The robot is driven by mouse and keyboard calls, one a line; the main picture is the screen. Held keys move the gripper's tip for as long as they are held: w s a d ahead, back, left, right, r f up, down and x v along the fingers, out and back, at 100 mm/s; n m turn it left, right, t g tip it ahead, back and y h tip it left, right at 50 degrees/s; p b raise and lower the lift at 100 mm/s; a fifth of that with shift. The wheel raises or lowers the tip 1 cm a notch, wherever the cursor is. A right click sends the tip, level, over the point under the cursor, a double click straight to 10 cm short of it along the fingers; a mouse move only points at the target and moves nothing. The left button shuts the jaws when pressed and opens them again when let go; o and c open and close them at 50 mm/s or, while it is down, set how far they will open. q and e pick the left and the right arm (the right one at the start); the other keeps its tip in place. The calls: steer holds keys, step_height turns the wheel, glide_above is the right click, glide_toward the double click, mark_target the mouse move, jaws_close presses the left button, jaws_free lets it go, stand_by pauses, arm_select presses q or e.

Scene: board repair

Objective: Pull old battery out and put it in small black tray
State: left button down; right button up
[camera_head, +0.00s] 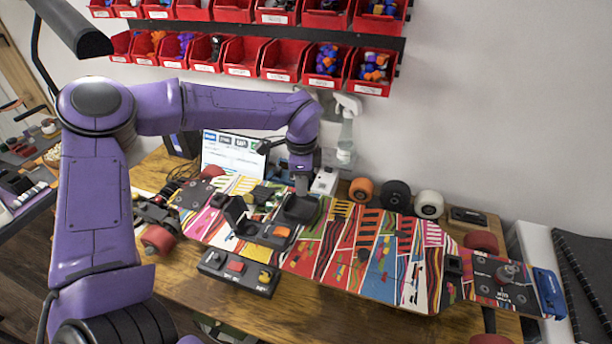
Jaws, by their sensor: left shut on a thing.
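My left gripper (301,180) reaches down over the left half of a colourful skateboard deck (375,260). It is shut on a dark block (300,208), which looks like the old battery; the fingers and block are small and dark, so the exact grasp is hard to see. Beside it on the deck is an open black compartment (238,217) with a raised lid, and a black module with an orange part (280,232). A small, flat black tray-like thing (468,216) lies at the back right; I cannot tell its contents. My right gripper is not in view.
A black box with red and yellow parts (237,272) sits in front of the deck. Orange, black and white wheels (395,195) stand behind it. A screen (233,152) stands at the back left. Red bins (283,60) hang on the wall. Bare wood shows in front.

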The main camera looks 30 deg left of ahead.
arm_select(q)
steer(key=shift+s+a+f+b, duration=0.1)
steer(key=shift+s+f+b, duration=0.1)
steer(key=shift+f+b, duration=1.6)
steer(key=shift+f, duration=1.35)
steer(key=c, duration=0.9)
jaws_free()
steer(key=shift+r, duration=0.1)
step_height(320, 180, up, 10)
steer(key=shift+f+b, duration=0.25)
steer(key=shift+b, duration=0.65)
steer(key=shift+r, duration=0.45)
